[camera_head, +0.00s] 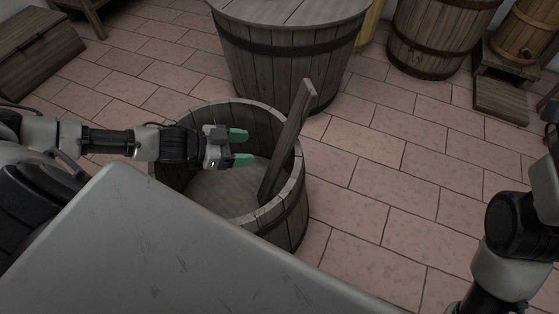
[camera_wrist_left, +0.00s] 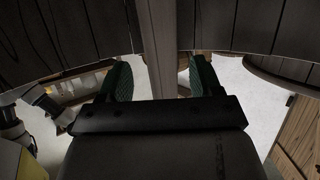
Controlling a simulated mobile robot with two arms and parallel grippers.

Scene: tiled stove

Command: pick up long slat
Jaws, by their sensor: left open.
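The long slat (camera_head: 286,143) is a grey-brown wooden board. It stands tilted in an open wooden tub (camera_head: 291,205), its upper end rising above the rim. My left gripper (camera_head: 241,147) is over the tub, to the left of the slat, with its green fingers apart and pointing at it. In the head view a gap shows between the fingertips and the slat. In the left wrist view the slat (camera_wrist_left: 158,45) runs between the two green fingers of the left gripper (camera_wrist_left: 159,68). No contact can be made out. My right gripper is not in view.
A large lidded barrel (camera_head: 290,60) stands just behind the tub. Another barrel (camera_head: 440,35) and a small cask on a stand (camera_head: 502,100) are at the back right. A wooden chest (camera_head: 35,45) is at the far left. The tiled floor (camera_head: 400,180) right of the tub is clear.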

